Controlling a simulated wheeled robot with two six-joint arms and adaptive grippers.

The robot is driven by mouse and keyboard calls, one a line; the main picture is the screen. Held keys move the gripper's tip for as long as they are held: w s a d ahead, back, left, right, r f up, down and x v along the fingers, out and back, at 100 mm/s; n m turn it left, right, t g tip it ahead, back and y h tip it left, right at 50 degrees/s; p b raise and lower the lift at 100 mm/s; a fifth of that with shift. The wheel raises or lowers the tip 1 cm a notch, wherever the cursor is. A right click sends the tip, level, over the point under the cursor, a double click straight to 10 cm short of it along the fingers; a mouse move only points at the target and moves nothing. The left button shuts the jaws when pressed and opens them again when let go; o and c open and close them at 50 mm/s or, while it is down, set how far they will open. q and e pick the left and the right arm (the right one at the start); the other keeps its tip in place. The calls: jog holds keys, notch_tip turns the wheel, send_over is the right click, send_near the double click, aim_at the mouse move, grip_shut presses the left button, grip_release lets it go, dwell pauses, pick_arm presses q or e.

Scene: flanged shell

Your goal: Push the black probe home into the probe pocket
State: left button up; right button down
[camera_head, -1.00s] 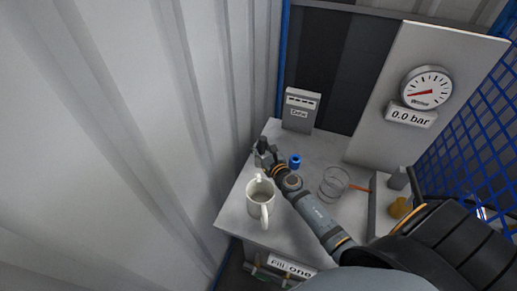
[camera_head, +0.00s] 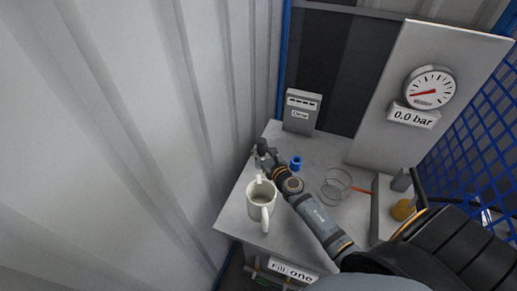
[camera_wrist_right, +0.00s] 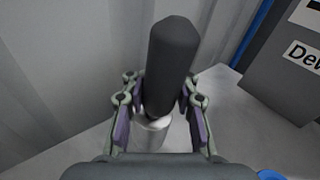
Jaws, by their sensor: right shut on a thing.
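The black probe (camera_wrist_right: 172,62) stands nearly upright between the fingers of my right gripper (camera_wrist_right: 157,108) in the right wrist view. The gripper is shut on it. Below the fingers is a pale metal cylinder (camera_wrist_right: 152,135), in line with the probe. I cannot tell whether this is the probe pocket or part of the probe, and the lower contact is hidden. In the head view my right gripper (camera_head: 265,158) is at the far left of the grey table (camera_head: 235,213), behind the white mug. My left gripper is not in view.
A white mug (camera_head: 260,205) stands close beside my right forearm. A blue ring-shaped piece (camera_head: 295,163), a clear glass (camera_head: 335,187) and a grey labelled box (camera_head: 302,111) are near. A gauge (camera_head: 430,88) is on the back panel. Corrugated wall (camera_head: 130,140) is at left.

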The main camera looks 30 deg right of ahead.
jog(key=shift+s+d+f, duration=0.1)
jog(key=shift+d+f, duration=0.05)
jog(key=shift+f, duration=0.05)
jog(key=shift+p, duration=0.3)
jog(key=shift+f, duration=0.1)
jog(key=shift+f, duration=0.15)
jog(key=shift+f+b, duration=0.3)
jog(key=shift+b, duration=0.2)
jog(key=c, duration=0.9)
grip_release()
jog(key=shift+d, duration=0.1)
jog(key=shift+c, duration=0.2)
